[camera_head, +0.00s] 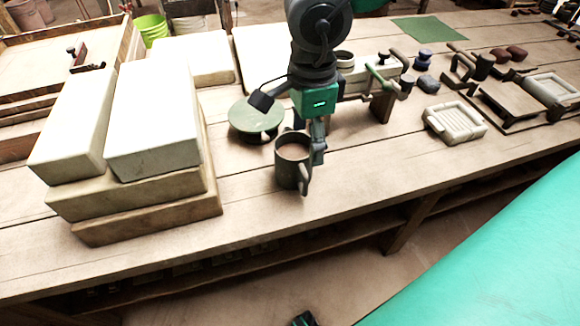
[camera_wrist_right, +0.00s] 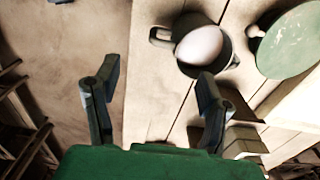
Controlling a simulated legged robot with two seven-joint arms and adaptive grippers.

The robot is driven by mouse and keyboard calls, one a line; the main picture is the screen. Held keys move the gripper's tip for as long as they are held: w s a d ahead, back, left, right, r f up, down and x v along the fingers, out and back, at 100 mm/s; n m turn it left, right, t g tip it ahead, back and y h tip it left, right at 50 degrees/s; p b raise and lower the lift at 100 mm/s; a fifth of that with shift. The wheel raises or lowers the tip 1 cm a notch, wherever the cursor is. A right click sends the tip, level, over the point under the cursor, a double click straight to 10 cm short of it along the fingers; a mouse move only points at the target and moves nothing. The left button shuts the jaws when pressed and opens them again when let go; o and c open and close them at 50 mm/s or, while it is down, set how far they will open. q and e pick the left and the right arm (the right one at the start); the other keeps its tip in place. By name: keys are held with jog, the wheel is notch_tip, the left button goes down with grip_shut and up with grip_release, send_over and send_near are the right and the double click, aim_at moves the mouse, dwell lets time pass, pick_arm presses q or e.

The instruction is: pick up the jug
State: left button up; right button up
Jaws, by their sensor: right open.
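The jug (camera_head: 291,165) is a dark, mug-shaped vessel with a side handle, upright on the wooden bench near its front edge. Its pale inside also shows in the right wrist view, beyond the fingertips, where the dark jug wall (camera_wrist_right: 222,68) is partly behind one finger. My right gripper (camera_head: 317,140) comes down from above, beside the jug's right side in the head view. In the wrist view my right gripper (camera_wrist_right: 158,80) has its fingers spread with nothing between them. A dark tip at the bottom edge of the head view may be my left gripper (camera_head: 303,319); its jaws cannot be made out.
A round green disc (camera_head: 256,117) stands just behind the jug. Large pale blocks (camera_head: 155,120) are stacked to the left. A clamp-like tool (camera_head: 383,95), a cream tile mould (camera_head: 454,122) and several small tools lie to the right. The bench front right of the jug is clear.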

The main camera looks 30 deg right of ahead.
aim_at(303, 168)
notch_tip(303, 168, down, 6)
jog(key=shift+r+b, duration=0.1)
jog(key=shift+b, duration=0.75)
jog(key=f+b, duration=0.1)
jog(key=f, duration=0.2)
jog(key=f+b, duration=0.1)
jog(key=f, duration=0.1)
jog(key=shift+w+f+b, duration=0.1)
jog(key=shift+w+b, duration=0.25)
jog(key=shift+c, duration=0.8)
grip_shut()
